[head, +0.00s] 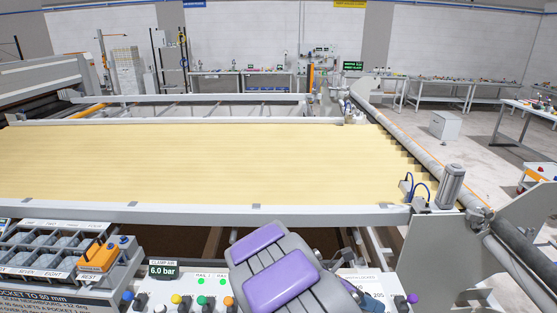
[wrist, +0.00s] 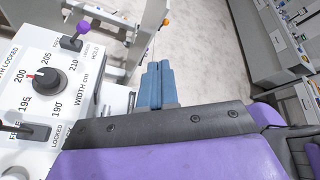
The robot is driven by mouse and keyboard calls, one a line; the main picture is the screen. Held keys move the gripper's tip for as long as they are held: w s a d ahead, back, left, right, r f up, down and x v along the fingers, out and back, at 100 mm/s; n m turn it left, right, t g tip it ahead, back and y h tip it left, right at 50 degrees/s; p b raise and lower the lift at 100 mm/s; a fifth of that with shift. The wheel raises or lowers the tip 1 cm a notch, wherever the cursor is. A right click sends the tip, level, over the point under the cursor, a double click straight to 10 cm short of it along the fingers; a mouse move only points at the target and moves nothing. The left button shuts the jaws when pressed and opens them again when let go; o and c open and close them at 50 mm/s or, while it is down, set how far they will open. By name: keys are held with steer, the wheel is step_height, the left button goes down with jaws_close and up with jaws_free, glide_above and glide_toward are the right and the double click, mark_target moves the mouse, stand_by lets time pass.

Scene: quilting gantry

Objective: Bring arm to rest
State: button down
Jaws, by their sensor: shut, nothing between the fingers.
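My arm shows at the bottom middle of the head view as dark grey links with purple pads, in front of the control panel (head: 205,304). In the wrist view my gripper (wrist: 160,68) has its two blue fingers side by side and touching, with nothing between them. They hang over pale floor, just right of the white width panel (wrist: 95,100). That panel carries a black dial (wrist: 46,80) and a purple-knobbed lever (wrist: 83,28). The fingertips cannot be made out in the head view.
The quilting bed (head: 190,160) with yellow ribbed cloth lies beyond the front rail (head: 180,212). An orange box (head: 98,256) sits by the grey pocket tray at left. A grey end plate (head: 440,265) stands at right.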

steer(key=s+d+r+m+g+y+b, duration=0.1)
steer(key=s+d+m+g+y+b, duration=0.15)
steer(key=s+m+y, duration=0.7)
steer(key=s+a+f+m+t+y+b, duration=0.1)
steer(key=s+a+m+b, duration=0.1)
steer(key=s+a+m, duration=0.3)
steer(key=s+a+f+m+t+y+b, duration=0.1)
steer(key=s+a+m+y, duration=0.1)
steer(key=s+a+m, duration=0.3)
steer(key=s+m, duration=0.4)
steer(key=s, duration=0.4)
steer(key=shift+f+t+b, duration=0.2)
steer(key=shift+t+b, duration=0.15)
steer(key=shift+b, duration=0.05)
